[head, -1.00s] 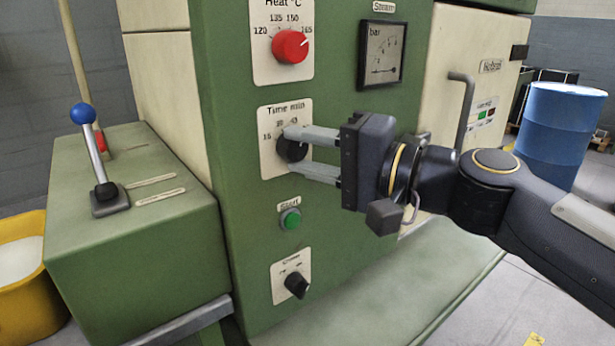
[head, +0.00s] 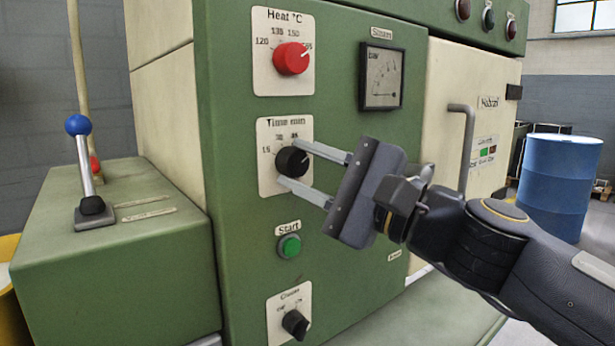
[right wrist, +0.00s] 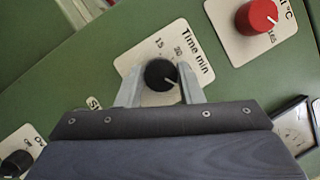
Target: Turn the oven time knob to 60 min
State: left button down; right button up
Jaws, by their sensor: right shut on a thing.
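The black time knob (head: 291,161) sits on a white plate (head: 266,182) marked "Time min" on the green oven panel. My right gripper (head: 291,163) is shut on it, one finger at the knob's upper right and the other at its lower left. In the right wrist view the knob (right wrist: 160,74) lies between the two fingers, and its white pointer line slants toward the plate's right side. The marks 15, 30 and 45 show in the head view; a 60 mark cannot be made out near the upper finger. My left gripper is not in view.
A red heat knob (head: 291,58) is above, with a gauge (head: 382,76) to its right. A green start button (head: 289,246) and another black knob (head: 295,323) are below. A blue-topped lever (head: 83,165) stands left; a door handle (head: 464,150) is behind my wrist.

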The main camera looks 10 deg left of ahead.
dwell(0.4)
jog(key=o, duration=1)
jog(key=shift+c, duration=0.2)
jog(key=shift+d, duration=0.1)
jog(key=v, duration=0.7)
jog(key=shift+d+b, duration=0.3)
jog(key=shift+s+f, duration=0.1)
jog(key=shift+f, duration=0.15)
jog(key=s+d+f+n+h, duration=0.2)
jog(key=s+d+f+h, duration=0.45)
jog(key=f, duration=0.75)
jog(key=s+d+f+n+g+h, duration=0.1)
jog(key=s+d+f+n+h, duration=0.25)
jog(key=d+f, duration=0.8)
jog(key=s+d+f+n+h, duration=0.2)
jog(key=s+d+f+h, duration=0.4)
jog(key=f, duration=0.9)
notch_tip(320, 180, up, 34)
jog(key=w+p, duration=0.2)
jog(key=p, duration=3.1)
jog(key=shift+d, duration=0.25)
